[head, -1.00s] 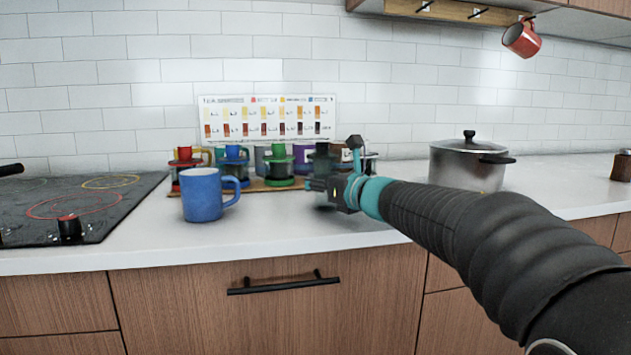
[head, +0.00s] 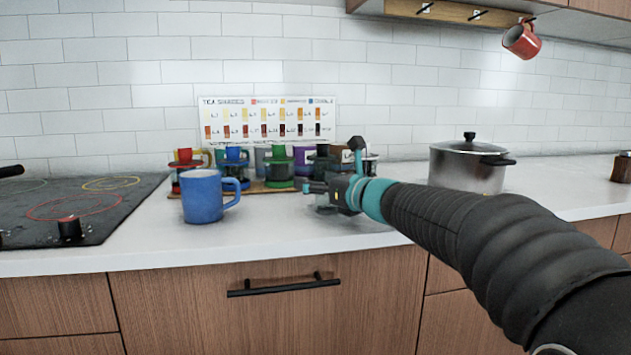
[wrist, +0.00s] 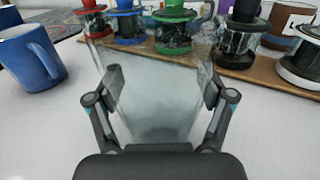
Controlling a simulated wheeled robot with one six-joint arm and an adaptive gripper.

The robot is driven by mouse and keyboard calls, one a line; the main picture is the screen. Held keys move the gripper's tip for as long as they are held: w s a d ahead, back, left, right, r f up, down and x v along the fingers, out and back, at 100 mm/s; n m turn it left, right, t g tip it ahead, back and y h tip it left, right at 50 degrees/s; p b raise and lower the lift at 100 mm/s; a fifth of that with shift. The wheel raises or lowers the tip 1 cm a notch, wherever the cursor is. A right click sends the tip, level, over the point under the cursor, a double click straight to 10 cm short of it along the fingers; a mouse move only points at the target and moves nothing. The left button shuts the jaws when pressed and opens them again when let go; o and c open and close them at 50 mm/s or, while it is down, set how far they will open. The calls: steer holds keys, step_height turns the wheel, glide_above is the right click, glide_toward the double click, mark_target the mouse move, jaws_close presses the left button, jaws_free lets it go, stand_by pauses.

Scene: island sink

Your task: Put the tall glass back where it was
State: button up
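The tall glass (wrist: 160,95) is clear and upright in the middle of the wrist view, above or on the white counter; I cannot tell whether its base touches. My gripper (wrist: 162,88) has one finger on each side of it, and the pads appear to press its walls. In the head view my gripper (head: 303,186) points left over the counter. The glass is only a faint shape there, below and around the fingers.
A blue mug (head: 202,197) stands left of my gripper. Behind is a wooden board (wrist: 262,72) with several coloured brewers and mugs, close beyond the glass. A steel pot (head: 466,165) stands right. The stove (head: 70,205) is at far left. The front counter is clear.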

steer(key=b+v, duration=0.1)
steer(key=v, duration=1)
steer(key=shift+s+d+b, duration=0.25)
steer(key=shift+b, duration=0.15)
